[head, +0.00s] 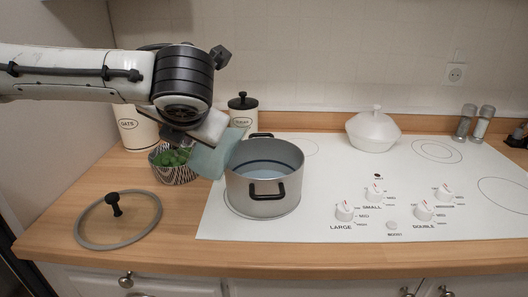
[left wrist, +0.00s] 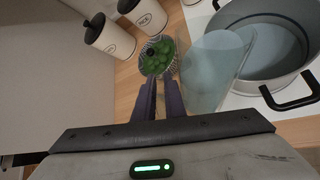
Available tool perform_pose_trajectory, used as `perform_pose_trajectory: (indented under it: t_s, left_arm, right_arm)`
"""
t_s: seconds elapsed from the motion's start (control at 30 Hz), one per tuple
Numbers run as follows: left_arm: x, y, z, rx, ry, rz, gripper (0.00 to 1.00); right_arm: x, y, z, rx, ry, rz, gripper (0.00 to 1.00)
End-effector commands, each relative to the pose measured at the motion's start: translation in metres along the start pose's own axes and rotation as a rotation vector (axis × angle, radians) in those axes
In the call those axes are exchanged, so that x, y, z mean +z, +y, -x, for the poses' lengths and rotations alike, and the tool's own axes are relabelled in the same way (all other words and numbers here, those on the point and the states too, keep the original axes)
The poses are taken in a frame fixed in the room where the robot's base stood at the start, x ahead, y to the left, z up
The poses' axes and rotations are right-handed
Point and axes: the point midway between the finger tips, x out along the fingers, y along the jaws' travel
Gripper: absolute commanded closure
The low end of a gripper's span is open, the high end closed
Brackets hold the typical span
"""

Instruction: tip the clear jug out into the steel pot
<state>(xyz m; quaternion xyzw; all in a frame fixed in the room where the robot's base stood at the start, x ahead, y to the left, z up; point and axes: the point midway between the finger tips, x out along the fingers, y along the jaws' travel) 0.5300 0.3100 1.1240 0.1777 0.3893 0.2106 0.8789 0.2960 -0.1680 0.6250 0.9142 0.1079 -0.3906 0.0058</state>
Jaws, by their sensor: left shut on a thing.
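The clear jug (head: 218,154) is pale blue-green and see-through. It is tilted, with its upper end towards the left rim of the steel pot (head: 262,197). My left gripper (head: 192,138) is shut on the jug at its left side; the exact grip is partly hidden. In the left wrist view the fingers (left wrist: 158,100) are beside the jug (left wrist: 212,72), whose far end overlaps the rim of the pot (left wrist: 268,50). The pot stands open on the cooktop, with a bluish band inside; I cannot tell how much liquid it holds. My right gripper is not in view.
A patterned bowl of greens (head: 172,168) stands behind the jug, near canisters (head: 243,112). A glass lid (head: 118,220) lies on the wooden counter at left. A white lidded dish (head: 373,130) and shakers (head: 475,123) stand at the back right. Knobs (head: 375,194) sit right of the pot.

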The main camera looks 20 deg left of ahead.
Motion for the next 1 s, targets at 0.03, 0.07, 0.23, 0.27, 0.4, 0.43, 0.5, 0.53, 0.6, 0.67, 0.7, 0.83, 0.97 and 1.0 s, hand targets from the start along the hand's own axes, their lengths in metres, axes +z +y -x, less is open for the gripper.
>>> perform_pose_trajectory:
  t_s: [0.03, 0.07, 0.23, 0.27, 0.4, 0.43, 0.5, 0.53, 0.6, 0.67, 0.7, 0.83, 0.97, 1.0]
  left_arm:
    - [0.005, 0.002, 0.003, 0.006, 0.003, -0.005, 1.00]
    - [0.007, 0.002, 0.004, 0.008, 0.007, -0.011, 1.00]
    - [0.010, -0.001, 0.004, 0.024, 0.033, -0.049, 1.00]
    - [0.011, -0.001, 0.004, 0.028, 0.038, -0.059, 1.00]
    - [0.013, -0.002, 0.004, 0.041, 0.063, -0.091, 1.00]
    - [0.013, -0.002, 0.004, 0.043, 0.067, -0.095, 1.00]
    - [0.014, -0.002, 0.004, 0.046, 0.075, -0.104, 1.00]
    - [0.014, -0.002, 0.004, 0.048, 0.078, -0.109, 1.00]
    - [0.015, -0.002, 0.004, 0.051, 0.083, -0.117, 1.00]
    - [0.016, -0.002, 0.004, 0.054, 0.087, -0.122, 1.00]
    - [0.016, -0.002, 0.004, 0.055, 0.089, -0.124, 1.00]
    - [0.017, -0.003, 0.004, 0.059, 0.098, -0.136, 1.00]
    - [0.020, -0.001, 0.007, 0.063, 0.107, -0.148, 1.00]
    - [0.021, -0.001, 0.007, 0.065, 0.109, -0.151, 1.00]
  right_arm:
    - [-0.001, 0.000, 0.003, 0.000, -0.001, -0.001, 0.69]
    - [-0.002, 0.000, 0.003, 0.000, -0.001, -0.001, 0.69]
    - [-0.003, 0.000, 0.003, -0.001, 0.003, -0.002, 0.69]
    - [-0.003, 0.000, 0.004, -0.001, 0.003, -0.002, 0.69]
    - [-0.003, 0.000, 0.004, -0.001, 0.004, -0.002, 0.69]
    - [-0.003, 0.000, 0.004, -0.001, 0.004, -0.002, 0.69]
    - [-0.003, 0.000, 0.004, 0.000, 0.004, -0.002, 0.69]
    - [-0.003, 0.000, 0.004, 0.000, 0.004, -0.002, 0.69]
    - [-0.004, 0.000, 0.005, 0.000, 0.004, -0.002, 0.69]
    - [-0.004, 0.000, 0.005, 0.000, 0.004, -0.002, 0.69]
    - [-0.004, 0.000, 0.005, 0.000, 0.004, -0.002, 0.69]
    - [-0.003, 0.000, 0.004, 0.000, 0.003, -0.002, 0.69]
    - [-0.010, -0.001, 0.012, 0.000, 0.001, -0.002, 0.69]
    - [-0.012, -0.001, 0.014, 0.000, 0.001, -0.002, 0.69]
